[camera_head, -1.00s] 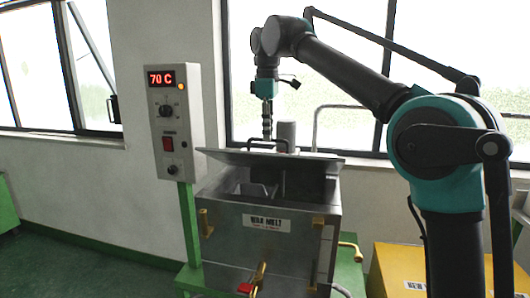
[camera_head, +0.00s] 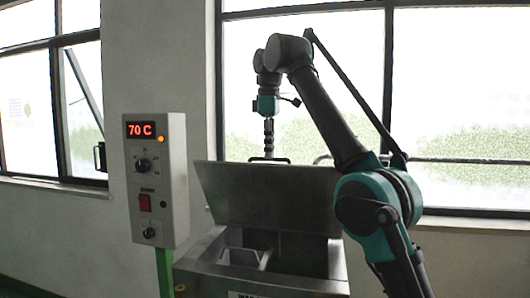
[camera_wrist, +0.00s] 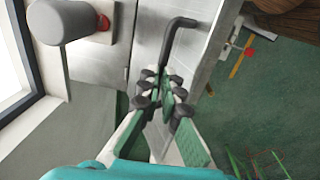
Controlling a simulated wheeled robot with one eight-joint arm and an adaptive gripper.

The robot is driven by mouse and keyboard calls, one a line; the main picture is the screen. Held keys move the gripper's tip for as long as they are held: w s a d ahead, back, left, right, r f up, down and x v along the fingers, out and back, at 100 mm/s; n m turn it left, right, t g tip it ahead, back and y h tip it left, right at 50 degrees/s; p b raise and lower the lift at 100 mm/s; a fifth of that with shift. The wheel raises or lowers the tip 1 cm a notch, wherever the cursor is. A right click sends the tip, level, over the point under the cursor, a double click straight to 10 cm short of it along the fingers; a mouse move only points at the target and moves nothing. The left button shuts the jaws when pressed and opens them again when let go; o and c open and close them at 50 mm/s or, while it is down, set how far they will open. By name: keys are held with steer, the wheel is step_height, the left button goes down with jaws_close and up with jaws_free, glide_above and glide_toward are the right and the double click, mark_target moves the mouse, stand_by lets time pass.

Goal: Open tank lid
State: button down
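The metal tank (camera_head: 205,282) stands low in the middle of the head view, its top open towards me. Its grey lid (camera_head: 275,198) is hinged at the back and raised steeply. A black bar handle (camera_head: 255,159) shows at the lid's upper edge; in the wrist view the handle (camera_wrist: 172,38) runs between the fingertips. My gripper (camera_head: 268,150) points down at the handle from above. In the wrist view my gripper (camera_wrist: 161,82) has its fingers close together around the handle.
A control box (camera_head: 158,180) reading 70 C stands on a green post left of the tank. Windows (camera_head: 310,90) and a wall are behind. A grey cylinder (camera_wrist: 62,20) lies near the lid in the wrist view.

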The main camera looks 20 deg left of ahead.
steer(key=shift+w+a+f, duration=0.1)
steer(key=shift+w+f, duration=0.15)
steer(key=shift+w, duration=0.3)
steer(key=shift+w+f, duration=0.2)
steer(key=shift+w, duration=0.35)
steer(key=c, duration=2.1)
jaws_free()
steer(key=shift+o, duration=1.3)
steer(key=shift+w+f, duration=0.45)
steer(key=shift+w, duration=0.4)
steer(key=shift+o, duration=1.2)
steer(key=shift+s+r, duration=0.2)
steer(key=shift+s, duration=0.3)
